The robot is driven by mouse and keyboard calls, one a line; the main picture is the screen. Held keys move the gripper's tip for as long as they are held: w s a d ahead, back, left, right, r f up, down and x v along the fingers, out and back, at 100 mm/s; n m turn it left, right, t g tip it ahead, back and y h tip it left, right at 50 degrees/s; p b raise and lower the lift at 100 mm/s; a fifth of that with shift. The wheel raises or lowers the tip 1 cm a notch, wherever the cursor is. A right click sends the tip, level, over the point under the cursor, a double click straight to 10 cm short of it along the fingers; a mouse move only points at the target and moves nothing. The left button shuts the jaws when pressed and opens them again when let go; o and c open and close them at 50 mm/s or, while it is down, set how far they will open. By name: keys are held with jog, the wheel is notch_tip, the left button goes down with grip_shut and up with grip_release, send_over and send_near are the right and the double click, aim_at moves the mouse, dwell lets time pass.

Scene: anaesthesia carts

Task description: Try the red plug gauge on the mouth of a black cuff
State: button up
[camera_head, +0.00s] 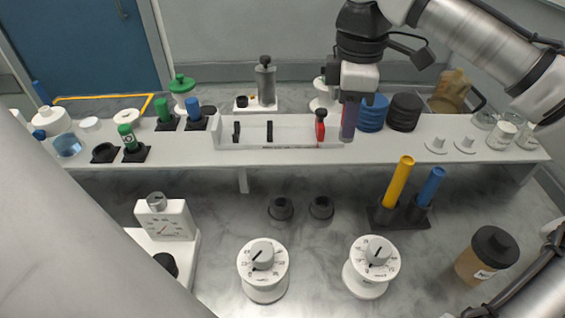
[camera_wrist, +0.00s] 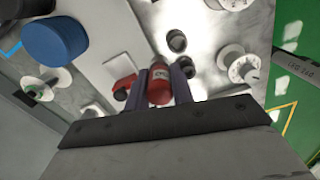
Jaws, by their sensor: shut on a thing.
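My gripper (camera_head: 347,128) is over the right end of a white rack (camera_head: 290,136) on the shelf, fingers pointing down. In the wrist view its two fingers close on a red cylinder with a pale label (camera_wrist: 159,88), which looks like the red plug gauge. The finger hides it in the head view. A second red piece with a black part (camera_head: 320,124) stands in the rack just left of the fingers; it also shows in the wrist view (camera_wrist: 122,86). Two black cuffs, left (camera_head: 281,208) and right (camera_head: 321,207), stand mouth up on the grey counter.
Two white dials (camera_head: 264,268) (camera_head: 372,265) stand in front of the cuffs. A black holder with a yellow and a blue tube (camera_head: 398,182) is to their right. Blue and black discs (camera_head: 404,112) sit close right of my gripper. Counter around the cuffs is clear.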

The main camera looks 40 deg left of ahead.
jog(key=s+a+f+n, duration=0.6)
jog(key=s+a+n, duration=0.1)
jog(key=s, duration=0.2)
jog(key=shift+s+f+b, duration=0.35)
jog(key=shift+f, duration=0.05)
jog(key=shift+r+p, duration=0.1)
jog(key=shift+p, duration=0.3)
jog(key=shift+f+b, duration=1.2)
jog(key=shift+f, duration=1.9)
jog(key=shift+p, duration=0.35)
jog(key=shift+d+f, duration=0.1)
jog(key=shift+f, duration=0.15)
notch_tip(320, 180, up, 7)
jog(key=p, duration=0.7)
dwell(0.8)
